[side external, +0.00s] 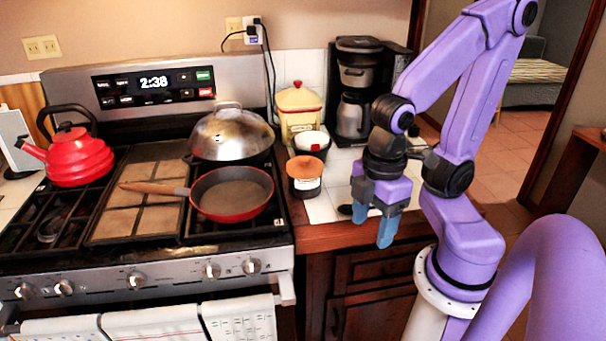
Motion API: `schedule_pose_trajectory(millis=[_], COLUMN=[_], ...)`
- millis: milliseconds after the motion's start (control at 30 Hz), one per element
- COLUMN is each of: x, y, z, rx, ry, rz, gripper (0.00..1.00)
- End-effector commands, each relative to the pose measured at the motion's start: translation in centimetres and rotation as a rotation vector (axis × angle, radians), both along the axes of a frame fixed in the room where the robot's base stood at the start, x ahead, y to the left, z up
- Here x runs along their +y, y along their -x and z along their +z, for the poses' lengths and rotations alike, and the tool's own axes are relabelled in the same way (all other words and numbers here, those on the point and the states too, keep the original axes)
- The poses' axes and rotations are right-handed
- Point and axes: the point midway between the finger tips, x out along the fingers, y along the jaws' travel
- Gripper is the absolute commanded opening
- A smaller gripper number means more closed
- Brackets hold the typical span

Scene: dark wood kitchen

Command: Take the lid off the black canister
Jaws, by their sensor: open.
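A small black canister (307,191) with a pale label stands on the tiled counter just right of the stove. A round orange-brown lid (304,167) sits on top of it. My gripper (374,226) has blue fingers pointing down. It is to the right of the canister, near the counter's front edge, apart from the canister. Its fingers are open, and I see nothing between them.
A dark pot with a white top (311,142) stands close behind the canister. A cream jar with a red-trimmed lid (299,108) and a coffee maker (358,95) stand farther back. A red pan (232,194) and a domed pan (231,137) are on the stove at left.

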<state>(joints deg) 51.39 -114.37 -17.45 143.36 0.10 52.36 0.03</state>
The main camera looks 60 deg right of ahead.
Motion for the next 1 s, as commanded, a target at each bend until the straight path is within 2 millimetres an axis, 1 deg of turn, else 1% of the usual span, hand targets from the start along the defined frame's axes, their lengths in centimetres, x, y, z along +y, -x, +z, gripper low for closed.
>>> schedule_pose_trajectory(millis=[167, 233, 267, 367, 467, 533, 667, 700, 767, 800, 867, 900, 967, 1000], x=[0.0, 0.1, 0.2, 0.5, 0.8, 0.7, -0.1, -0.5, -1.4, -2.0, -3.1, -4.0, -5.4, -6.5], y=[0.0, -0.3, -0.6, -2.3, -5.2, -7.5, -11.9, -13.2, -15.2, -16.5, -18.4, -19.6, -21.3, -22.4], z=[0.0, 0.1, 0.2, 0.9, 1.8, 2.6, 4.0, 4.4, 4.9, 5.3, 5.9, 6.3, 6.8, 7.2], rx=[0.0, -0.001, -0.003, -0.01, -0.02, -0.027, -0.035, -0.037, -0.038, -0.039, -0.038, -0.035, -0.032, -0.029], ry=[0.0, 0.0, 0.001, 0.005, 0.015, 0.026, 0.048, 0.055, 0.068, 0.075, 0.087, 0.094, 0.107, 0.115], rz=[0.0, 0.003, 0.005, 0.025, 0.062, 0.093, 0.153, 0.171, 0.198, 0.216, 0.242, 0.259, 0.285, 0.302], gripper=[0.63, 0.63, 0.63, 0.63, 0.63, 0.63, 0.63, 0.63, 0.63, 0.63, 0.63, 0.63, 0.63, 0.63])
